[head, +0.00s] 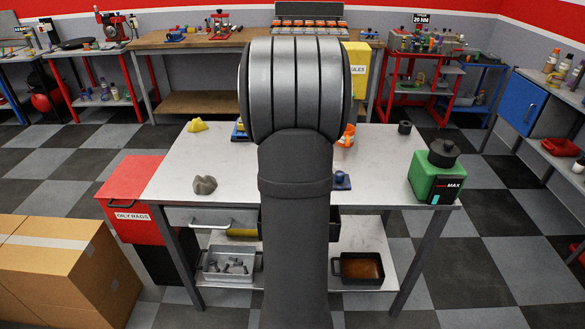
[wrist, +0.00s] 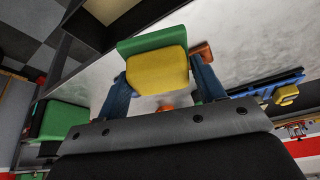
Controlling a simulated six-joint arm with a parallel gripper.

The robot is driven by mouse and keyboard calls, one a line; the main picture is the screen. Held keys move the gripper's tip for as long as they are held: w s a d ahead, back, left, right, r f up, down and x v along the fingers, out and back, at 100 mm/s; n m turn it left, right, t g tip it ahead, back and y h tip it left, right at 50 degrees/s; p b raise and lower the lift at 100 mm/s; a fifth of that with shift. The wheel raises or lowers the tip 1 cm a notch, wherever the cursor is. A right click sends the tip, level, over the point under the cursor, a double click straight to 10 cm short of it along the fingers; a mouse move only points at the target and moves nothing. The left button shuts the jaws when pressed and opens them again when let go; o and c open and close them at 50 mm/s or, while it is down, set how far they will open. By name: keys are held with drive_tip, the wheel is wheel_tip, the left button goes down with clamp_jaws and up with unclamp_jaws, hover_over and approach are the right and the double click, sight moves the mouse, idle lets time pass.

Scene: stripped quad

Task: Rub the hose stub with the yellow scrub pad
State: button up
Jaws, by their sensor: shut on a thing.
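In the wrist view my gripper (wrist: 163,84) is shut on the scrub pad (wrist: 157,72), a yellow block with a green layer along its upper edge in the picture. One blue finger is on each side of it. The pad is over the pale tabletop; I cannot tell whether it touches anything. In the head view my arm hides the gripper and the pad. I cannot surely identify the hose stub; a short dark round piece (head: 404,127) stands at the table's back right, and a small blue piece (head: 341,181) lies at the front, right of my arm.
The table (head: 240,180) also bears a yellow piece (head: 197,125), a grey lump (head: 204,185), an orange-and-white item (head: 346,136) and a green container with a black top (head: 437,175) at its right edge. A red bin (head: 133,199) stands left.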

drive_tip(key=shift+w, duration=0.1)
drive_tip(key=w+a+r, duration=0.3)
drive_tip(key=w+r, duration=0.2)
drive_tip(key=w, duration=0.6)
drive_tip(key=shift+w+d+f, duration=0.1)
drive_tip(key=shift+f, duration=1.6)
drive_tip(key=shift+w+d+f, duration=0.1)
drive_tip(key=shift+f, duration=1.55)
drive_tip(key=shift+w+f, duration=0.5)
drive_tip(key=shift+c, duration=0.3)
drive_tip(key=shift+w+a, duration=0.1)
drive_tip(key=shift+w, duration=1.15)
drive_tip(key=shift+s, duration=1.75)
drive_tip(key=shift+w, duration=1.75)
drive_tip(key=shift+s, duration=1.8)
wheel_tip(320, 180, up, 8)
